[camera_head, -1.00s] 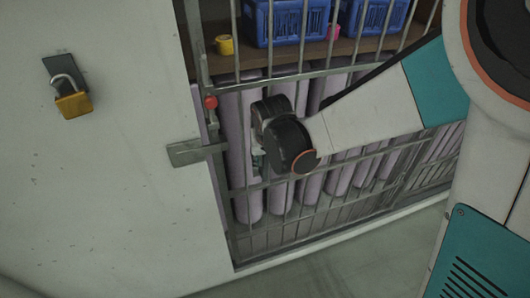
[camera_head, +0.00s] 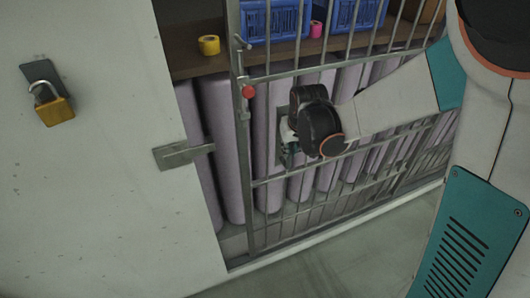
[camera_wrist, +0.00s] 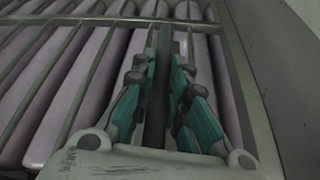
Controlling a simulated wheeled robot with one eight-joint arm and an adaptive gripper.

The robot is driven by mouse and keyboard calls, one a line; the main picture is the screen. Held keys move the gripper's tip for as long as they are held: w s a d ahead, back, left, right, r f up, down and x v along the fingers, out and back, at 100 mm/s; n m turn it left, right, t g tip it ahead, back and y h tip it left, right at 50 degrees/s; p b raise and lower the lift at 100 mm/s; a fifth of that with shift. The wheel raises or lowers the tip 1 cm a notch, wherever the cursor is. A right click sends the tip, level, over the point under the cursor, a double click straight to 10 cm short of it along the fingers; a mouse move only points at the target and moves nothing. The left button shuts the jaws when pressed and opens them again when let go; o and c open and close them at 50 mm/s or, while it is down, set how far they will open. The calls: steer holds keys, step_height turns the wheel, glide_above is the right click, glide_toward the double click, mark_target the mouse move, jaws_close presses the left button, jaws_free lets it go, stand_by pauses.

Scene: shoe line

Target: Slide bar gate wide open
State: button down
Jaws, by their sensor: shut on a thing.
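The grey bar gate (camera_head: 242,150) stands across the shelf opening. Its left upright is clear of the pale wall panel, leaving a narrow gap at the left where rolls show with no bars in front. A red knob (camera_head: 248,92) sits on that upright. My gripper (camera_head: 287,140) is at the gate right of the upright, its fingers mostly hidden behind my wrist. In the wrist view, the teal fingers of my gripper (camera_wrist: 163,70) lie on both sides of a dark upright bar (camera_wrist: 158,95) and are shut on it.
A metal latch plate (camera_head: 182,155) sticks out from the wall panel at the gap. An open padlock (camera_head: 52,103) hangs on the panel further left. Behind the bars are lilac rolls (camera_head: 218,140), a yellow tape roll (camera_head: 209,45) and blue crates (camera_head: 272,20) on a shelf.

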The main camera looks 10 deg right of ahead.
steer(key=w+d+p, duration=0.1)
steer(key=w+d, duration=0.4)
steer(key=d, duration=1.4)
steer(key=w+d+p, duration=0.2)
steer(key=w+d, duration=0.4)
steer(key=d, duration=1.4)
steer(key=w+d+p, duration=0.1)
steer(key=w+d, duration=0.4)
steer(key=d, duration=1.4)
steer(key=shift+w+d, duration=0.25)
steer(key=shift+w, duration=0.1)
steer(key=c, duration=1.6)
jaws_free()
steer(key=shift+o, duration=0.2)
steer(key=shift+r, duration=0.1)
steer(key=v, duration=1.1)
steer(key=shift+r, duration=0.4)
steer(key=shift+s, duration=0.1)
